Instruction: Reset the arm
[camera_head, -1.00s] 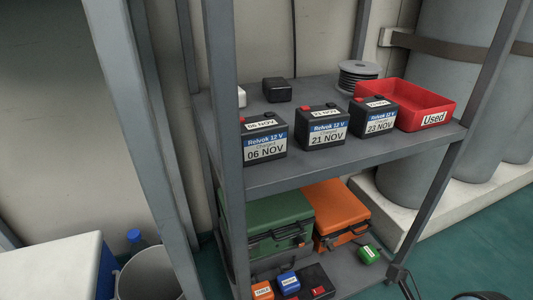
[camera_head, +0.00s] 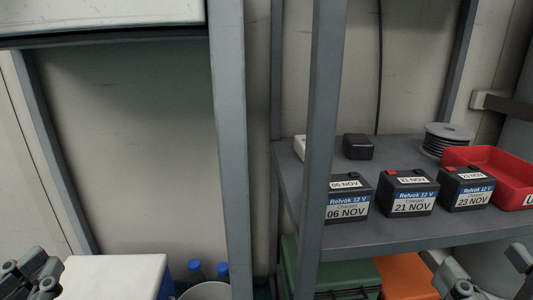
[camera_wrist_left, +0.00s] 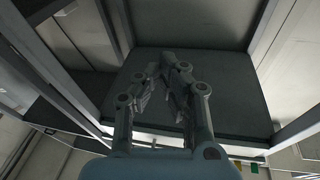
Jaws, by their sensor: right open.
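My left gripper (camera_head: 32,275) is at the bottom left corner of the head view, apart from the shelf. In the left wrist view its fingers (camera_wrist_left: 162,72) lean toward each other with nothing visible between them. Whether their tips meet is unclear. My right gripper (camera_head: 490,275) is at the bottom right of the head view, open and empty, in front of the lower shelf. The arms behind both grippers are mostly out of frame.
Batteries marked 06 NOV (camera_head: 347,204), 21 NOV (camera_head: 409,200) and 23 NOV (camera_head: 466,194) stand on the grey shelf (camera_head: 400,236). A red bin (camera_head: 510,192) is beside them. Shelf posts (camera_head: 235,150) rise mid-view. A white-topped box (camera_head: 115,276) is low left.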

